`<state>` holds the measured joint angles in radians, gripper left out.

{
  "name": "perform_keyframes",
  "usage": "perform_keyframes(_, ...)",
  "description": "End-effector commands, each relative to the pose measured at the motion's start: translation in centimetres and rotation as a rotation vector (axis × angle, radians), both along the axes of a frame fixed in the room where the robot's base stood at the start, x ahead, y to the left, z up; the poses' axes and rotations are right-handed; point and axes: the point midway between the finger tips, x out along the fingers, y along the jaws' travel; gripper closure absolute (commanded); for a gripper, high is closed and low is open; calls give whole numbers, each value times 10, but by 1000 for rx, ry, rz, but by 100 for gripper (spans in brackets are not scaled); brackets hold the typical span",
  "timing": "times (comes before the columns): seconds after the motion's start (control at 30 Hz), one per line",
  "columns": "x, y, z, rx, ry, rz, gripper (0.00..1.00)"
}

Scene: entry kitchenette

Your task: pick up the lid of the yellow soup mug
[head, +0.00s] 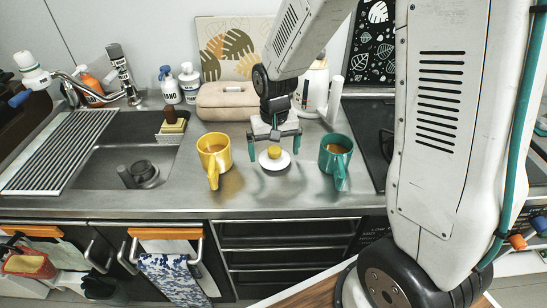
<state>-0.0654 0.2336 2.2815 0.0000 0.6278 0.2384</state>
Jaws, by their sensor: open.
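The lid (275,164) is a white disc with a yellow knob, lying on the steel counter between two mugs. The yellow soup mug (220,157) stands upright to its left, uncovered, with brown liquid inside and its handle toward the front. My gripper (275,148) points down over the lid. Its teal-tipped fingers are spread apart, one on each side of the knob in the picture, with nothing between them gripped. I cannot tell how high the fingertips are above the counter. No finger is seen touching the knob.
A teal mug (336,157) with brown liquid stands close to the right of my gripper. Behind are a beige case (227,104), a white kettle (313,88) and a leaf-patterned board (236,44). The sink (115,162) is at left. The counter in front of the lid is clear.

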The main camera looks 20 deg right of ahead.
Motion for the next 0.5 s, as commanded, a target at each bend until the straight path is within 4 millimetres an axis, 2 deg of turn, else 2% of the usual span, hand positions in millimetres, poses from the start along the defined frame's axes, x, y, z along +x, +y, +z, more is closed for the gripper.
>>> perform_keyframes(0.1,0,0,-9,0,1,0,0)
perform_keyframes(0.33,0,0,-9,0,-1,-1,0)
perform_keyframes(0.5,0,0,-9,0,-1,0,45)
